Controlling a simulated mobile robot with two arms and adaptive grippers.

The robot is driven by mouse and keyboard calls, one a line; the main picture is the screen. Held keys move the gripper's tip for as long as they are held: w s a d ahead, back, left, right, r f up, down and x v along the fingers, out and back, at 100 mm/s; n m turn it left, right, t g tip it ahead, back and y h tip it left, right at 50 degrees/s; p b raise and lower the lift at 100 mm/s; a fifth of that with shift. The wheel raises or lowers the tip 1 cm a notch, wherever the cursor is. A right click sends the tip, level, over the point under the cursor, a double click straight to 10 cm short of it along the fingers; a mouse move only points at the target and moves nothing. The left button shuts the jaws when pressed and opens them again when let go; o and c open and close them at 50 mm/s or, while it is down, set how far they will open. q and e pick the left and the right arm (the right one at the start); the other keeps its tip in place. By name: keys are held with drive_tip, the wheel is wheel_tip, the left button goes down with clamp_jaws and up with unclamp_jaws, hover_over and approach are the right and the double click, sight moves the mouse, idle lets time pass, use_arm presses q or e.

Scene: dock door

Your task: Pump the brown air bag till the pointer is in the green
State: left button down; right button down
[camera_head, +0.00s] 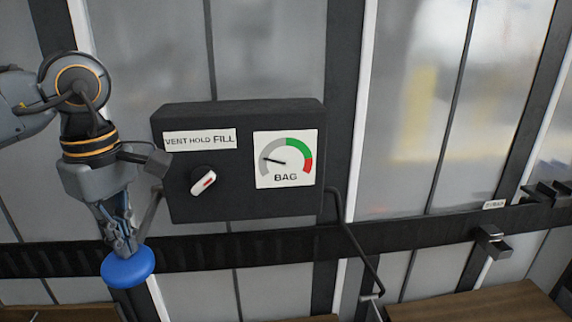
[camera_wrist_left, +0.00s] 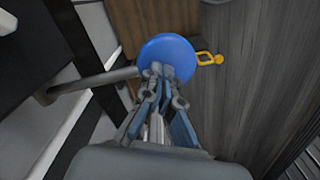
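A dark control box (camera_head: 240,112) carries a label with VENT, HOLD and FILL, and a white knob (camera_head: 203,182) whose red mark points up right, toward FILL. The BAG gauge (camera_head: 285,158) has its pointer in the grey part, left of the green. A grey lever (camera_head: 149,216) comes down from the box's left side toward a blue round grip (camera_head: 128,268). My left gripper (camera_head: 124,246) points down with its fingers closed in at the lever's end, by the blue grip, also in the left wrist view (camera_wrist_left: 168,52). The fingers hide the contact. I see no brown air bag.
A dark rail (camera_head: 420,232) crosses the door panels below the box. A bent dark pipe (camera_head: 353,235) runs down from the box's right side. Wooden surfaces (camera_head: 480,303) lie at the lower right. An orange hook (camera_wrist_left: 209,58) is beside the blue grip in the wrist view.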

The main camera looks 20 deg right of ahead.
use_arm(q)
wheel_tip(320, 180, up, 7)
drive_tip(key=p, duration=0.6)
drive_tip(key=shift+r, duration=0.2)
idle(0.6)
drive_tip(key=shift+f, duration=0.15)
drive_tip(key=shift+f+b, duration=2.6)
drive_tip(key=shift+f, duration=0.9)
wheel_tip(320, 180, up, 7)
drive_tip(key=p, duration=0.5)
drive_tip(key=shift+r+p, duration=0.15)
drive_tip(key=shift+p, duration=0.15)
